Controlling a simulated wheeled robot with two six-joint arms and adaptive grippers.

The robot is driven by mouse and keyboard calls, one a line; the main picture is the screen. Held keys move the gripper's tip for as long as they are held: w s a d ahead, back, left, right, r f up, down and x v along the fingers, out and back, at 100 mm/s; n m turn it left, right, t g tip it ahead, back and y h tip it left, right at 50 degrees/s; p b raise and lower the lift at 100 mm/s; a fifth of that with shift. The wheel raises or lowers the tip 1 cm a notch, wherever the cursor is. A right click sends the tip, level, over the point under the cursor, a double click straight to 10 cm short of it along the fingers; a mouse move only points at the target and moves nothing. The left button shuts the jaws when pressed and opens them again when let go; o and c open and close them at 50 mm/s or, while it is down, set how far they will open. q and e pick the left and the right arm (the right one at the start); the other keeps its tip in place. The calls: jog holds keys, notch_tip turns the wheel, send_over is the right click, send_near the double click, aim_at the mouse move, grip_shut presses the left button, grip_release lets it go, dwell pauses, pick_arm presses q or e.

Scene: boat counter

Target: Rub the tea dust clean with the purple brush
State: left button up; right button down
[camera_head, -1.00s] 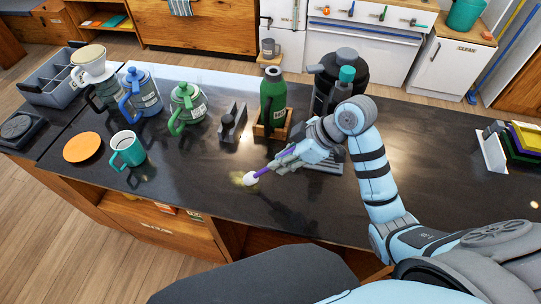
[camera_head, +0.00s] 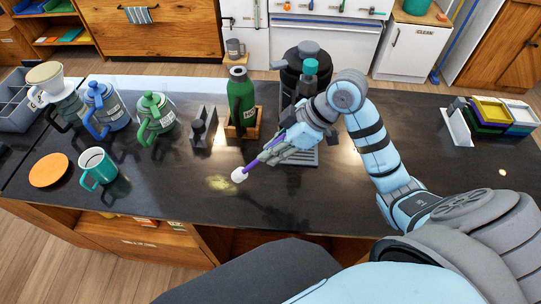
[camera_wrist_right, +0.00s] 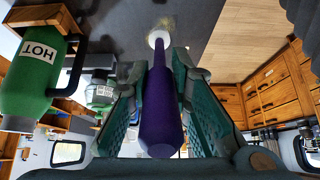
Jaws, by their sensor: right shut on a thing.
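The tea dust (camera_head: 219,183) is a faint yellowish patch on the dark counter, in front of the green bottle. The purple brush (camera_head: 257,161) has a purple handle and a round white head. My right gripper (camera_head: 275,154) is shut on its handle, with the brush tilted head-down to the left. The white head is at or just above the counter, by the right edge of the dust; contact is unclear. In the right wrist view the purple handle (camera_wrist_right: 161,115) lies between my two fingers, the white head beyond them. My left gripper is not in view.
A green bottle (camera_head: 240,97) in a wooden holder and a black grinder-like machine (camera_head: 300,70) stand behind the brush. A teal mug (camera_head: 98,168), orange disc (camera_head: 49,170) and two kettles are left. Stacked coloured trays (camera_head: 497,114) are right. The counter's front strip is clear.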

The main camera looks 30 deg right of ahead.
jog(key=shift+r, duration=1.25)
jog(key=shift+r, duration=1.45)
